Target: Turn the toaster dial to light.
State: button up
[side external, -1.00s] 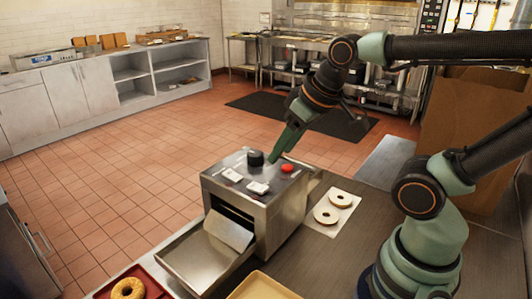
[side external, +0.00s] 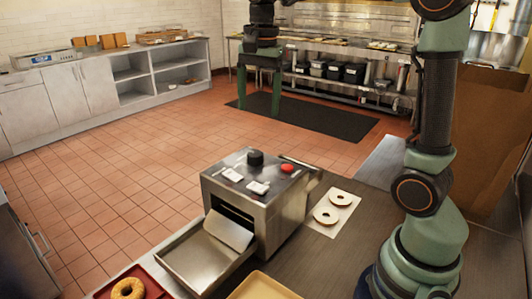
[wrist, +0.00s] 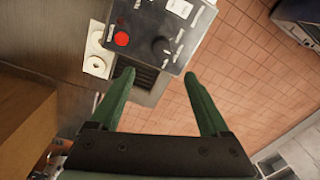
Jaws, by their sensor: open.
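The steel toaster (side external: 262,205) stands on the counter. Its black dial (side external: 255,158) sits on the top panel, and the dial also shows in the wrist view (wrist: 160,45). The dial's pointer and setting marks are too small to read. A red button (side external: 288,168) is beside the dial, with white labels (side external: 258,187) on the same panel. My gripper (side external: 258,108) is open and empty, with green fingers pointing down, well above the toaster and apart from it. In the wrist view its fingertips (wrist: 158,75) are spread below the dial in the picture.
Two bagel halves (side external: 326,216) lie on white paper (side external: 346,198) right of the toaster. A sloped metal chute tray (side external: 190,265) is at its front. A bagel (side external: 128,289) sits on a red tray (side external: 152,285), beside a tan tray (side external: 262,288). Air above the toaster is clear.

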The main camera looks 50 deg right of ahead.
aim_at(257, 153)
jog(key=f, duration=0.8)
jog(key=w+f, duration=0.1)
jog(key=f, duration=0.3)
jog(key=shift+a, duration=0.1)
grip_shut()
jog(key=n, duration=1.1)
jog(key=shift+g, duration=0.4)
jog(key=shift+s+f+n, duration=0.1)
jog(key=shift+n, duration=0.3)
